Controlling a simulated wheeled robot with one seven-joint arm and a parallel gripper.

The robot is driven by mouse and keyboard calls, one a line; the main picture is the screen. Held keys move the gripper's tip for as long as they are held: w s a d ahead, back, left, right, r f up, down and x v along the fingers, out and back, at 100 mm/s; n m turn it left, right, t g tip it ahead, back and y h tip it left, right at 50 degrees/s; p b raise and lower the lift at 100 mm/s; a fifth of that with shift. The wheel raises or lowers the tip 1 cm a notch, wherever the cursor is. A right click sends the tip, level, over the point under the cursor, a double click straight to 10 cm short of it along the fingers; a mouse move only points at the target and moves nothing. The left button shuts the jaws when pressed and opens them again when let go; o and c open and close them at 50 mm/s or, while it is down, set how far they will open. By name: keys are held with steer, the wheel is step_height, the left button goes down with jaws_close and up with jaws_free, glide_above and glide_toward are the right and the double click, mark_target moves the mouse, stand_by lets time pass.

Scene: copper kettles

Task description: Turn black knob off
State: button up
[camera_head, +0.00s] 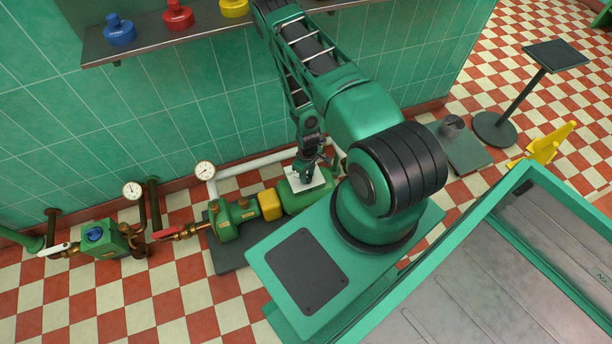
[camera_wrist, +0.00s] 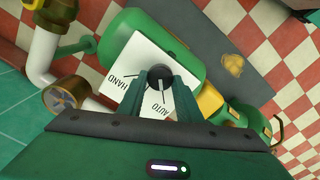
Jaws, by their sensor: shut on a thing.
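The black knob (camera_wrist: 160,73) sits on a white plate (camera_wrist: 140,62) marked HAND and AUTO, mounted on a green motor housing (camera_wrist: 117,40). In the wrist view my gripper (camera_wrist: 161,80) has its two fingers on either side of the knob, shut on it. The fingers cover part of the knob and plate, so the knob's pointing direction is not clear. In the head view the plate (camera_head: 318,182) shows beneath my gripper (camera_head: 303,178), which reaches down from above and hides the knob.
A yellow coupling (camera_head: 270,204) and green pump (camera_head: 228,220) adjoin the motor. White pipe and a gauge (camera_head: 204,170) stand behind, near the tiled wall. A shelf (camera_head: 150,42) with colored kettle-like items is above. A green-framed cart (camera_head: 480,260) stands at right.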

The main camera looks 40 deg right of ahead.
steer(key=m, duration=0.4)
steer(key=shift+m, duration=2.3)
steer(key=o, duration=1)
steer(key=shift+o, duration=0.2)
step_height(320, 180, up, 11)
steer(key=shift+f, duration=0.1)
